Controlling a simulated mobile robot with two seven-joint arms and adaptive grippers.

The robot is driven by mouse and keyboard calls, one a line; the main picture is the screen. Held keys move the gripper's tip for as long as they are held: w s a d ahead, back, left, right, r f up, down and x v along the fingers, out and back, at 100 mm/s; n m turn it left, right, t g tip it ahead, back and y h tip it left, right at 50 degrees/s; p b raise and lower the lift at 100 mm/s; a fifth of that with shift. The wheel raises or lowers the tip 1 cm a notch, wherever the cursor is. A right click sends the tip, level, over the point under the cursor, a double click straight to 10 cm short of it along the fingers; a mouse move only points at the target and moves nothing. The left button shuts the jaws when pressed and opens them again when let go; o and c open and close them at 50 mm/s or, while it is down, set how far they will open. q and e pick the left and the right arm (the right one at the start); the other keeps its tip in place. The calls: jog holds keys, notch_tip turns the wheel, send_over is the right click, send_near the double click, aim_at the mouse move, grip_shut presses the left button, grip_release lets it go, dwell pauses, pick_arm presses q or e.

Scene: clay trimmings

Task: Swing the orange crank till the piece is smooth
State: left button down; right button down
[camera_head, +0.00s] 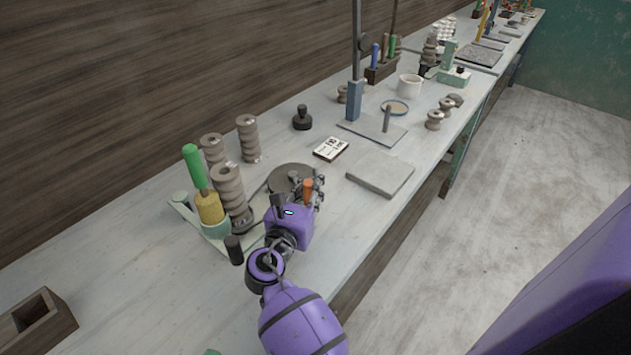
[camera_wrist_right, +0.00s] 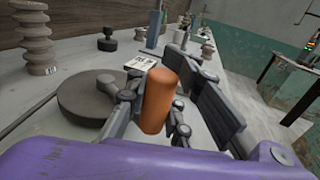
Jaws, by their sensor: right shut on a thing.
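The orange crank (camera_head: 307,190) is an upright handle at the edge of a dark grey wheel (camera_head: 287,178) on the bench. It also shows in the right wrist view (camera_wrist_right: 160,100), between the dark finger pads. My right gripper (camera_head: 309,193) is shut on the orange crank; its purple body hides part of the mechanism. A ribbed grey clay piece (camera_head: 230,187) stands upright on a small dark base left of the wheel. Its sides show deep ridges. A green-handled tool with a yellow block (camera_head: 209,207) stands right beside it. My left gripper is not in view.
More ribbed grey pieces (camera_head: 248,138) stand behind. A black knob-topped weight (camera_head: 302,118), a small printed card (camera_head: 331,149) and a grey slab (camera_head: 380,173) lie farther along the bench. A wooden box (camera_head: 38,318) sits at lower left. The bench's front edge is close on the right.

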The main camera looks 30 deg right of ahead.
jog(key=shift+s+a+f, duration=0.1)
jog(key=shift+s+f, duration=0.3)
jog(key=shift+f, duration=0.1)
jog(key=c, duration=2)
grip_release()
jog(key=shift+c, duration=0.2)
jog(key=o, duration=0.5)
jog(key=shift+s+r, duration=0.25)
jog(key=shift+s, duration=0.15)
jog(key=shift+w+r, duration=0.1)
jog(key=shift+w, duration=0.05)
jog(key=v, duration=0.7)
jog(key=shift+s+a, duration=0.2)
jog(key=shift+a, duration=0.05)
